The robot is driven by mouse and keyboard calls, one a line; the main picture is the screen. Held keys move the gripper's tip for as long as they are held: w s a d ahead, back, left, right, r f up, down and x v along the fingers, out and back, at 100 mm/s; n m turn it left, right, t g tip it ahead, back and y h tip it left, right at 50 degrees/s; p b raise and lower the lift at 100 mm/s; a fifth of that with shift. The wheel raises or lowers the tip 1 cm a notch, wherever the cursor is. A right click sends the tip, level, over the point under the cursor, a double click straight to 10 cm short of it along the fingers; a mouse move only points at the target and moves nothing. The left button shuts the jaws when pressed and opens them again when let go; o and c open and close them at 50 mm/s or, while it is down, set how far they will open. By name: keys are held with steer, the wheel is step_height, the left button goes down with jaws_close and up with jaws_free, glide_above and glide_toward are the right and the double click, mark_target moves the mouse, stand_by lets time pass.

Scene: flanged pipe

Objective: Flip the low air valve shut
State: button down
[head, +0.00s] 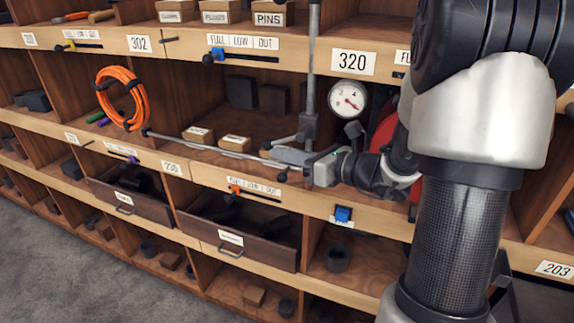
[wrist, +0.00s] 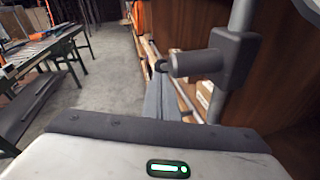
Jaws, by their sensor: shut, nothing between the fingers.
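A grey vertical pipe (head: 313,60) comes down to a dark grey fitting (head: 308,126) with a short stub handle on its left; this looks like the valve, but no label on it is readable. In the wrist view the fitting (wrist: 236,60) and its stub (wrist: 195,63) are large, the stub pointing left with a dark round end. My gripper (head: 278,154) is level, pointing left below the fitting. Its shut, empty fingers also show in the wrist view (wrist: 160,95), just below the stub's end. I cannot tell whether they touch it.
A thin horizontal pipe (head: 205,146) runs left along the shelf front. A round gauge (head: 347,98) is to the right of the vertical pipe. Small cartons (head: 234,144) and an orange hose coil (head: 122,98) are in the bays. A workbench (wrist: 40,55) stands across the open floor.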

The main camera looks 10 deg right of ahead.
steer(key=b, duration=0.1)
steer(key=t+y+b, duration=0.1)
steer(key=a+t+y+b, duration=0.1)
steer(key=shift+w+r+m+b, duration=0.25)
steer(key=shift+w+m+b, duration=0.05)
steer(key=shift+w+b, duration=0.1)
steer(key=shift+r+t, duration=0.25)
steer(key=shift+t, duration=0.05)
steer(key=shift+a+r, duration=0.2)
steer(key=shift+r, duration=0.35)
steer(key=shift+a+y, duration=0.1)
steer(key=shift+y, duration=0.3)
